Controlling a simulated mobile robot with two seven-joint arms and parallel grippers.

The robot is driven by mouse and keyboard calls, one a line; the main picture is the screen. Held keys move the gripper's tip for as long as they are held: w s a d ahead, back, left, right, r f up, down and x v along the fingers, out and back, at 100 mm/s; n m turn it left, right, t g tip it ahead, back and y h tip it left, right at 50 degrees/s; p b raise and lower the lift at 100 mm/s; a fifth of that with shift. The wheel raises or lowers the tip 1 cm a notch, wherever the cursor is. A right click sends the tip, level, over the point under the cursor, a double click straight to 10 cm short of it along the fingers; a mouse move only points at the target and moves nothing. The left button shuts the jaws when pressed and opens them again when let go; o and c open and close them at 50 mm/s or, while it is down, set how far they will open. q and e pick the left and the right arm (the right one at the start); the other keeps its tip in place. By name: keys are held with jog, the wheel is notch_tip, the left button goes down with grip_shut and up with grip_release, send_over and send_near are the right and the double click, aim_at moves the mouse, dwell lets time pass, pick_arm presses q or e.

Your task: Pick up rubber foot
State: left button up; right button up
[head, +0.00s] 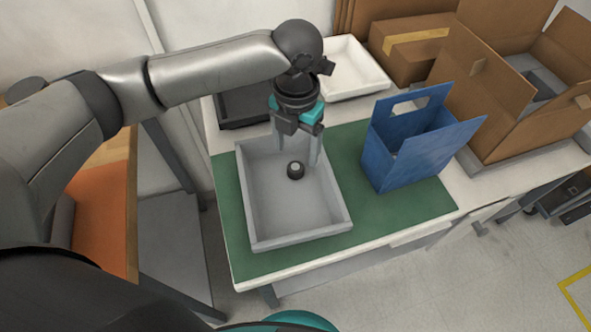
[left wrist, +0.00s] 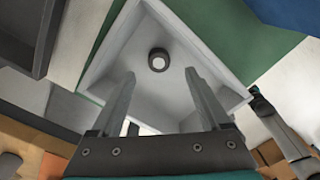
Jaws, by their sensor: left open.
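The rubber foot (head: 295,170) is a small black round piece with a pale centre. It lies alone on the floor of a grey tray (head: 296,240). In the left wrist view the rubber foot (left wrist: 158,60) shows beyond the fingertips, midway between them. My left gripper (head: 299,160) points down over the back part of the tray, open and empty. Its two fingers (left wrist: 160,82) are spread apart in the left wrist view. I cannot tell whether the fingertips are level with the foot.
The tray stands on a green mat (head: 400,200) on a white table. A blue box with a handle hole (head: 415,155) stands to its right. A black tray (head: 245,108) and a white tray (head: 350,70) lie behind. Cardboard boxes (head: 490,110) fill the back right.

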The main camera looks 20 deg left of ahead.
aim_at(295, 167)
pick_arm(q)
jog(key=shift+f, duration=0.6)
notch_tip(295, 167, down, 4)
jog(key=shift+a+f+b, duration=0.1)
jog(key=shift+b, duration=0.8)
jog(key=c, duration=0.6)
grip_shut()
pick_arm(e)
jog(key=shift+w+d+f, duration=0.65)
jog(key=shift+w+f, duration=0.2)
jog(key=shift+w, duration=0.15)
